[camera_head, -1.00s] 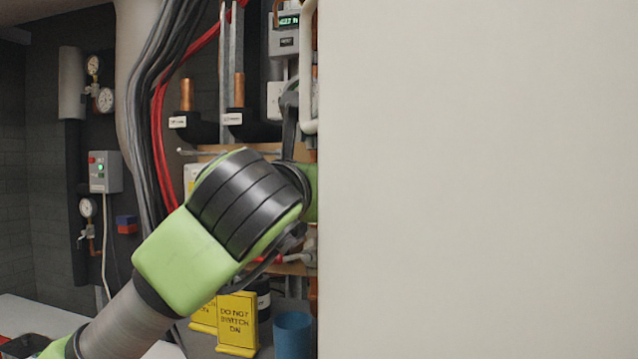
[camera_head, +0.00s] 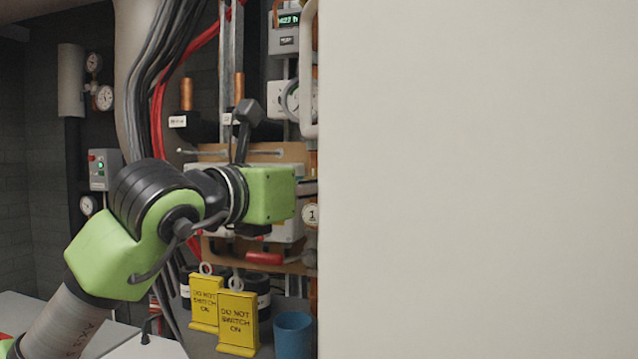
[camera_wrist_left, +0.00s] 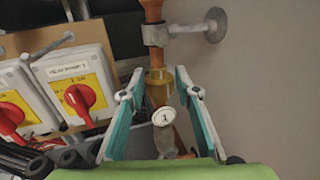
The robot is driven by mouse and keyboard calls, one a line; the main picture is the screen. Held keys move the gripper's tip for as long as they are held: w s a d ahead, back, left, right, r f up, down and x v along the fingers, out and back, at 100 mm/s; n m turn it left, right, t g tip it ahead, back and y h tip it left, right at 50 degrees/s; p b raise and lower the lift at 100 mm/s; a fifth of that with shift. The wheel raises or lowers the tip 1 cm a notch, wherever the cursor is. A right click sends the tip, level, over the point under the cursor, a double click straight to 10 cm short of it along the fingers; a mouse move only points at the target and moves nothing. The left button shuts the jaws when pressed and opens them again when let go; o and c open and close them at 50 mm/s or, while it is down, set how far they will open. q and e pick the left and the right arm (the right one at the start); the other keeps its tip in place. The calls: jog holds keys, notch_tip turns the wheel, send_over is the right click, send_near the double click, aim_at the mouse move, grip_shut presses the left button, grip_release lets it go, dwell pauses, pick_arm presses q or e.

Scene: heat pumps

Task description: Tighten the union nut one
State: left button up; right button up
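The union nut (camera_wrist_left: 158,88) is a brass fitting on a vertical copper pipe in the left wrist view. A round white tag marked 1 (camera_wrist_left: 163,116) hangs just below it. The tag also shows in the head view (camera_head: 311,214), beside the edge of a pale panel. My left gripper (camera_wrist_left: 158,77) has its teal fingers spread, one on each side of the nut, with gaps visible. I cannot tell how far in depth the nut lies from the fingertips. In the head view the fingers are mostly hidden behind the panel edge. My right gripper is not in view.
A large pale panel (camera_head: 480,180) fills the right of the head view. A pipe clamp (camera_wrist_left: 156,34) sits above the nut. Red-handled switches (camera_wrist_left: 78,100) are left of the gripper. Yellow "do not switch on" tags (camera_head: 238,322) and a blue cup (camera_head: 293,335) stand below.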

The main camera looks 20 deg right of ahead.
pick_arm(q)
jog(key=shift+o, duration=0.4)
jog(key=shift+f+b, duration=0.15)
jog(key=shift+b, duration=0.4)
jog(key=shift+d+n+t+y+b, duration=0.1)
jog(key=shift+n+t+y+b, duration=0.75)
jog(key=shift+b, duration=0.35)
jog(key=n+t+y+b, duration=0.2)
jog(key=shift+y+b, duration=0.35)
jog(key=shift+n+t+y, duration=0.35)
jog(key=shift+y, duration=0.05)
jog(key=shift+r, duration=0.2)
jog(key=shift+b, duration=0.45)
